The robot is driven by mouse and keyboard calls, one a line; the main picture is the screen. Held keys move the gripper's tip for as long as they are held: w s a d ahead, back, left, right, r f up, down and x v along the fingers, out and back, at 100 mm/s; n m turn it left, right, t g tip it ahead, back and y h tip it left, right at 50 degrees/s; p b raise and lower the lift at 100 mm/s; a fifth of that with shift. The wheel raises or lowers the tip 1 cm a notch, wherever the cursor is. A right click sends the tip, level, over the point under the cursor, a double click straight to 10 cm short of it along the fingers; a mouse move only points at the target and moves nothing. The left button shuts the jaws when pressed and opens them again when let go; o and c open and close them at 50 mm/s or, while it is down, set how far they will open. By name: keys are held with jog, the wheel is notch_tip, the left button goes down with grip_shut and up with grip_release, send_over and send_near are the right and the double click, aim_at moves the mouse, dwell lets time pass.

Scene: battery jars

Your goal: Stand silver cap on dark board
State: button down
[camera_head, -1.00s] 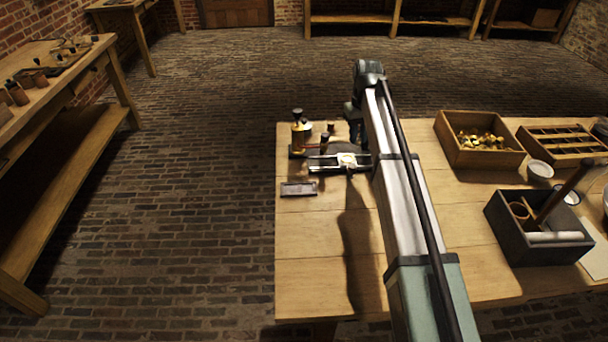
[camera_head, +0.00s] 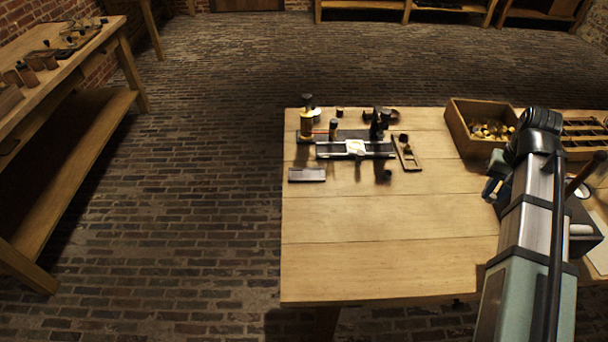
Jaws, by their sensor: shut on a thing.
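The dark board (camera_head: 346,134) lies at the back left of the table. A tall brass-coloured jar with a dark top (camera_head: 306,122) and a smaller dark-topped post (camera_head: 333,130) stand at its left. A dark piece (camera_head: 379,122) stands at its right. A small pale, silvery thing (camera_head: 318,114) shows partly behind the jar; I cannot tell if it is the silver cap. My gripper (camera_head: 494,190) is at the right, left of my wrist and low over the table.
A silvery slide instrument (camera_head: 355,150) lies before the board, with a grey plate (camera_head: 307,175) in front. A wooden box of brass pieces (camera_head: 463,136) stands behind my gripper. The table's front middle is clear.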

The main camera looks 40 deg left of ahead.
jog(key=s+d+m, duration=0.2)
jog(key=d, duration=0.8)
jog(key=n, duration=1.2)
send_over(297, 175)
notch_tip(297, 175, down, 3)
jog(key=shift+f, duration=4.7)
jog(key=shift+f, duration=0.1)
jog(key=c, duration=1)
grip_release()
jog(key=shift+o, duration=0.2)
